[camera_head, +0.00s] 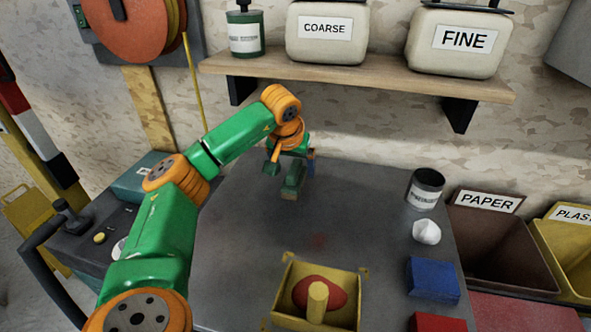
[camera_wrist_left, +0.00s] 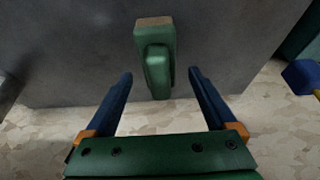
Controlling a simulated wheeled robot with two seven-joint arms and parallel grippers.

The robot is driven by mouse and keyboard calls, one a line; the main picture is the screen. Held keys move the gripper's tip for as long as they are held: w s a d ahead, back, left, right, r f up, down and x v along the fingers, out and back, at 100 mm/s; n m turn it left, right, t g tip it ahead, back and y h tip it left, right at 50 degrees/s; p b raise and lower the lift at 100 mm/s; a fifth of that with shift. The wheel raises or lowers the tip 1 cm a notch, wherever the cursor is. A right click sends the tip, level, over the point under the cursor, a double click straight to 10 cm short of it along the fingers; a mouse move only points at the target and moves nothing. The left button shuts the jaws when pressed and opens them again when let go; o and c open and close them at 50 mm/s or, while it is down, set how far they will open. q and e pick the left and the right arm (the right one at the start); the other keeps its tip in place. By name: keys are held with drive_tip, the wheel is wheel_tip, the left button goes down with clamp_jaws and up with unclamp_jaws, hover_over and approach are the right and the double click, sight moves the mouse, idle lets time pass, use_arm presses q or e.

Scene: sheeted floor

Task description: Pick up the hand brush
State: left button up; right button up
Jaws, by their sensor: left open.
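The hand brush (camera_head: 293,181) is a small green block-like thing with a tan end. It is near the back of the grey table in the head view. My left gripper (camera_head: 291,167) is at its far end, reaching over from the left, and partly hides it. In the left wrist view the brush (camera_wrist_left: 157,65) appears between the two blue fingers of my left gripper (camera_wrist_left: 160,74), with a gap on each side. The fingers are spread and hold nothing. I cannot tell how far they are above the table. My right gripper is not in view.
The grey table (camera_head: 240,235) is clear around the brush. A yellow tray (camera_head: 283,318) with a red item stands in front. A dark can (camera_head: 425,189), a white lump (camera_head: 426,232) and a blue block (camera_head: 433,280) are at right. A shelf (camera_head: 370,86) overhangs the back.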

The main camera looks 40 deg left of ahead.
sight(294, 168)
use_arm(q)
drive_tip(key=x, duration=0.3)
drive_tip(key=shift+w+a+f, duration=0.1)
drive_tip(key=shift+w+f, duration=0.15)
drive_tip(key=shift+w, duration=0.05)
drive_tip(key=shift+s+r, duration=0.1)
drive_tip(key=shift+s, duration=0.05)
drive_tip(key=c, duration=0.5)
clamp_jaws()
drive_tip(key=shift+r, duration=0.1)
